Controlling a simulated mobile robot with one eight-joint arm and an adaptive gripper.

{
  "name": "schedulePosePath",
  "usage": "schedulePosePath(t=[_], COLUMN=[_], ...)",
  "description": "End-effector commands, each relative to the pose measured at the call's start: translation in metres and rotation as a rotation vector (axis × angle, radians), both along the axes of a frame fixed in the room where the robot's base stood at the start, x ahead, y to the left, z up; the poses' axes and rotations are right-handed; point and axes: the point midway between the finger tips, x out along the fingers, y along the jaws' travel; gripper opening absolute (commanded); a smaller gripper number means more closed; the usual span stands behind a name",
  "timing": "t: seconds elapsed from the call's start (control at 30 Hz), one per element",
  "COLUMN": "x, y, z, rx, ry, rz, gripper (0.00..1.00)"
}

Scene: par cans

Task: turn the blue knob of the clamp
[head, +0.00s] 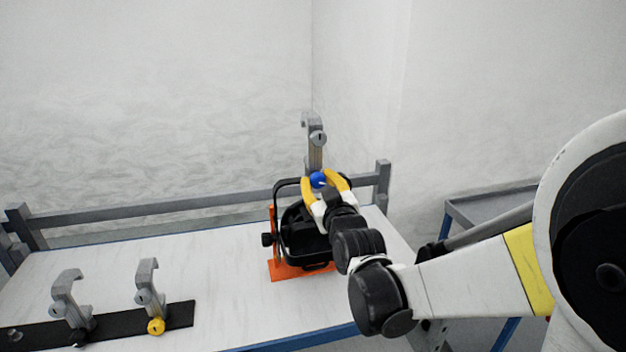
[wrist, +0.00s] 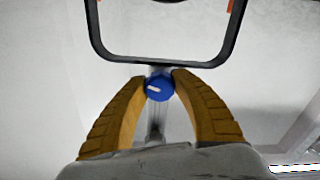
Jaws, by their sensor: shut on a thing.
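The blue knob (head: 318,180) is at the lower part of a grey hook clamp (head: 314,150), which stands upright at the back of the table. My gripper (head: 326,179) reaches it from the front, with its yellow fingers on both sides of the knob. In the wrist view the fingertips of my gripper (wrist: 159,80) close on the blue knob (wrist: 160,88) from left and right. A white mark shows on the knob's face, lying nearly level with a slight tilt. The clamp's lower part is mostly hidden behind my gripper and the black lamp.
A black par can (head: 300,235) with a yoke stands on an orange plate (head: 285,271), close below my gripper. Two more grey clamps (head: 70,300) (head: 147,288), one with a yellow knob (head: 156,326), stand on a black strip at front left. A grey rail (head: 150,209) runs along the back.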

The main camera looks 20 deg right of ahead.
Motion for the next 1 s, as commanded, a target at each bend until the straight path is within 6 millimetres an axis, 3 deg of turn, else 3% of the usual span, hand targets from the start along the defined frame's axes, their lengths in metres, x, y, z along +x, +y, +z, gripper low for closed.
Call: schedulePosePath(t=[1.0], x=[-0.0001], y=[0.0002], z=[-0.0003], rx=[0.963], ry=[0.001], rz=[0.0], gripper=[0.0])
